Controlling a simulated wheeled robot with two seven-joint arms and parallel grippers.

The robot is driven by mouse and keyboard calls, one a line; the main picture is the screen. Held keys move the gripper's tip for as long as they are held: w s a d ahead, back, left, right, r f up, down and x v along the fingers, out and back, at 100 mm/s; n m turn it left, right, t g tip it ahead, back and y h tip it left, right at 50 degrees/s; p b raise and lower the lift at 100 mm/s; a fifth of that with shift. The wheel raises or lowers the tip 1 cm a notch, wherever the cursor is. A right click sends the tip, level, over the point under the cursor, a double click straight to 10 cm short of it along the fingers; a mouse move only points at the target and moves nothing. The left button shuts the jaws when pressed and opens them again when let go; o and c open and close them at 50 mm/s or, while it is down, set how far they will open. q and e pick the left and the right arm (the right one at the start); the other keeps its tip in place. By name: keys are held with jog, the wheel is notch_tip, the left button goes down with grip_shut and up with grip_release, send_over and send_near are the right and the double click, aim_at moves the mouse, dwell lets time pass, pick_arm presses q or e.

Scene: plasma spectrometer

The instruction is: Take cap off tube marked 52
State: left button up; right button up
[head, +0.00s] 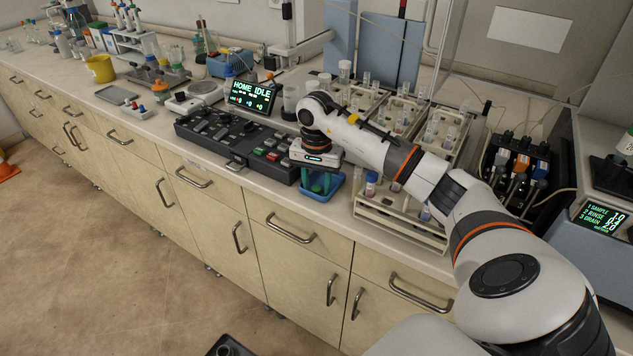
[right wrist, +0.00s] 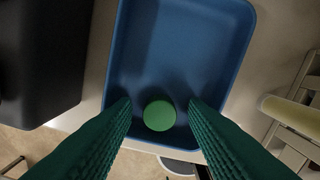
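My right gripper (head: 317,186) points down over a small blue tray (head: 333,192), and its green fingers stand apart. In the right wrist view the open fingers (right wrist: 158,105) are on either side of a round green cap (right wrist: 159,115), with a gap on both sides. The cap is seen from above against the floor of the blue tray (right wrist: 185,40). Racks of tubes (head: 400,222) stand just right of the tray. I cannot read a 52 on any tube, so I cannot tell which one it is. My left gripper is not in view.
A black control panel (head: 235,147) lies just left of the tray. A display reading HOME IDLE (head: 251,95) stands behind it. A pale tube (right wrist: 290,113) lies right of the tray in the right wrist view. The counter's front edge is close to the tray.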

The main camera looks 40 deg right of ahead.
aim_at(316, 188)
notch_tip(316, 188, up, 12)
jog(key=shift+r, duration=0.2)
dwell(0.4)
jog(key=shift+f, duration=0.1)
